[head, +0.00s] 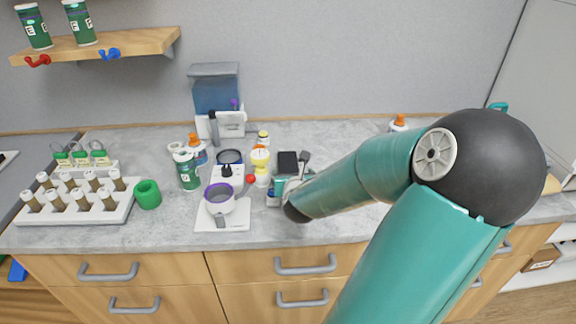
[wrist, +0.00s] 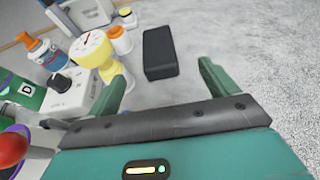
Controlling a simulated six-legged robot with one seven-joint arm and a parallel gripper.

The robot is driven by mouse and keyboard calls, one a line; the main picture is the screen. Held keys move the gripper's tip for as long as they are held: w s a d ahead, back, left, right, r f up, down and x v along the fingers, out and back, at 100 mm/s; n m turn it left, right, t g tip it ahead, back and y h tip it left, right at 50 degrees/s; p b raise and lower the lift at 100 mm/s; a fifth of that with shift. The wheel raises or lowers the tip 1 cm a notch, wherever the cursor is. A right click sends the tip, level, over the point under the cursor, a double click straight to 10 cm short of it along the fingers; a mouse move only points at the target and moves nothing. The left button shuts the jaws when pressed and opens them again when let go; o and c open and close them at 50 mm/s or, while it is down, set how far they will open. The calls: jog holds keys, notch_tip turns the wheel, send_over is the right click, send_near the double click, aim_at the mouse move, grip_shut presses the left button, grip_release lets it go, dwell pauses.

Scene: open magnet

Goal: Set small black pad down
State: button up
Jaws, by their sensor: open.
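The small black pad (head: 288,162) lies on the grey counter, toward the wall beyond my gripper (head: 283,182). In the wrist view the pad (wrist: 160,54) is a dark block resting on the counter, ahead of the gap between my fingers. My gripper is open in the wrist view (wrist: 163,68), with one green finger on each side and nothing held between them. The pad looks apart from both fingers. My arm hides part of the counter to the right in the head view.
A white scale with a purple-rimmed pot (head: 220,199), a green ring (head: 148,194) and a vial rack (head: 75,205) lie further left. Counter right of the pad is clear.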

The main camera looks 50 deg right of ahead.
aim_at(288, 163)
jog(key=x, duration=0.6)
jog(key=shift+w+f, duration=0.15)
jog(key=shift+f, duration=0.05)
jog(key=shift+x, duration=2.9)
jog(key=shift+w+a, duration=0.1)
jog(key=shift+w, duration=0.05)
jog(key=c, duration=1.1)
jog(key=shift+c, duration=0.2)
notch_tip(288, 163, up, 10)
